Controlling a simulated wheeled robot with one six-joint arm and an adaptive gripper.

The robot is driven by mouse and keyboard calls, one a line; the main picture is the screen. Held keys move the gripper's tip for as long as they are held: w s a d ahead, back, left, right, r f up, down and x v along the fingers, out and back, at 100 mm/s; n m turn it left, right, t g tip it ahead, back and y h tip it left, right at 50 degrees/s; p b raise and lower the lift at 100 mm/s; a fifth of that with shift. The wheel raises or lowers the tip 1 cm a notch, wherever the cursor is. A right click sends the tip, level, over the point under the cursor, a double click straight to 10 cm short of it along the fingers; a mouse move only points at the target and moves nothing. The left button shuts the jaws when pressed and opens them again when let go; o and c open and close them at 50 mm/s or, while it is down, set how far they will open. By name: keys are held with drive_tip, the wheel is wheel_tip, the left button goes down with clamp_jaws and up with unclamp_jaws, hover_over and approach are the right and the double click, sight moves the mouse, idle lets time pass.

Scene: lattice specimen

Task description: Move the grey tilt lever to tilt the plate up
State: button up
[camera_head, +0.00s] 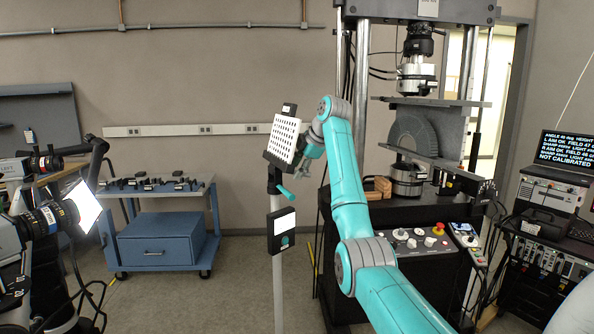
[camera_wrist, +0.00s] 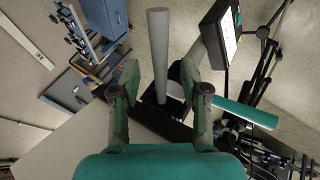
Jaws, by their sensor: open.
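The dotted white plate (camera_head: 285,139) stands tilted on a grey post (camera_head: 278,290) in the head view. Its pale surface (camera_wrist: 72,148) fills the lower left of the wrist view. My gripper (camera_head: 311,165) is just right of the plate, partly hidden by my arm. A teal handle (camera_wrist: 245,113) sticks out to the right.
A black box with a white panel (camera_head: 285,228) is on the post below the plate. A test machine (camera_head: 430,115) stands close on the right. A blue cart (camera_head: 160,235) is at the back left, camera gear (camera_head: 45,220) at the left. Floor between is clear.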

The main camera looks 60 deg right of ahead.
drive_tip(key=shift+v, duration=2.55)
drive_tip(key=shift+r, duration=0.15)
wheel_tip(320, 180, up, 10)
drive_tip(key=shift+c, duration=0.2)
idle(1.3)
